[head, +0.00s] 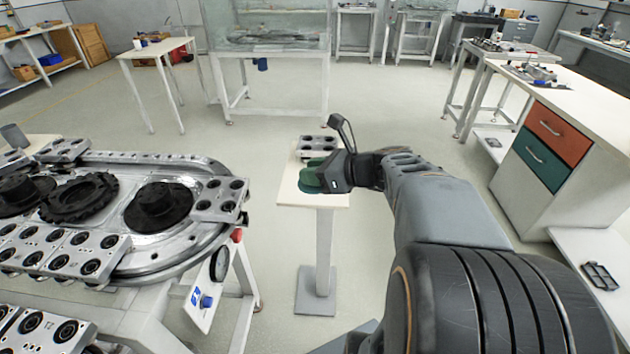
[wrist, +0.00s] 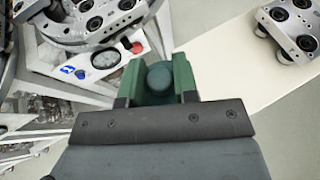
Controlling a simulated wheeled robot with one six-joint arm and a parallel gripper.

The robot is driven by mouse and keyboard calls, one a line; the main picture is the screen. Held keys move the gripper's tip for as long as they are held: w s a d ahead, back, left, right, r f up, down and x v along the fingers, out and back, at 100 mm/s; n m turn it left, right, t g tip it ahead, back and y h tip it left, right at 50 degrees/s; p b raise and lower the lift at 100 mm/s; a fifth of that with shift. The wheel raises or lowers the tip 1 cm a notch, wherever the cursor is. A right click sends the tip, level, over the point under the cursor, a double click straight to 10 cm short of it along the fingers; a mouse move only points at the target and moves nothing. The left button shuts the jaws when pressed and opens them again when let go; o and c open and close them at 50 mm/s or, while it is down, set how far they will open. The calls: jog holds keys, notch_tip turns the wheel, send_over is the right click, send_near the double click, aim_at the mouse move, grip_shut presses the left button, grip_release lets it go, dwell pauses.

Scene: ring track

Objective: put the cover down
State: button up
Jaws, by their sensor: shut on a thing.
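A dark teal cover (wrist: 222,60) with a round knob (wrist: 158,78) is in my gripper (head: 316,172). In the wrist view, my gripper's green fingers (wrist: 158,82) are shut on the knob from both sides. In the head view the cover (head: 308,187) shows below the fingers, over the small white stand's top (head: 330,200). I cannot tell whether it touches the top. Part of the cover is hidden by the gripper.
A metal block with black rings (head: 318,145) lies at the far end of the stand's top; the wrist view also shows it (wrist: 290,28). The ring track (head: 185,240) with several blocks and dark wheels is at left. A drawer bench (head: 560,90) stands at right.

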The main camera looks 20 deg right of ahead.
jog(key=w+d+f, duration=0.1)
jog(key=w+f, duration=0.1)
jog(key=w, duration=0.1)
jog(key=w+d+f+b, duration=0.1)
jog(key=w+d+f, duration=0.1)
jog(key=w+f, duration=0.1)
jog(key=w+d+f, duration=0.1)
jog(key=w+f, duration=0.2)
jog(key=shift+w+d+b, duration=0.3)
jog(key=shift+w+b, duration=0.1)
jog(key=shift+w+d+f, duration=0.1)
jog(key=shift+w+f, duration=0.1)
jog(key=shift+f, duration=0.35)
jog(key=shift+f+b, duration=0.5)
jog(key=shift+f, duration=0.8)
jog(key=shift+f, duration=0.2)
jog(key=o, duration=0.9)
jog(key=shift+r, duration=0.1)
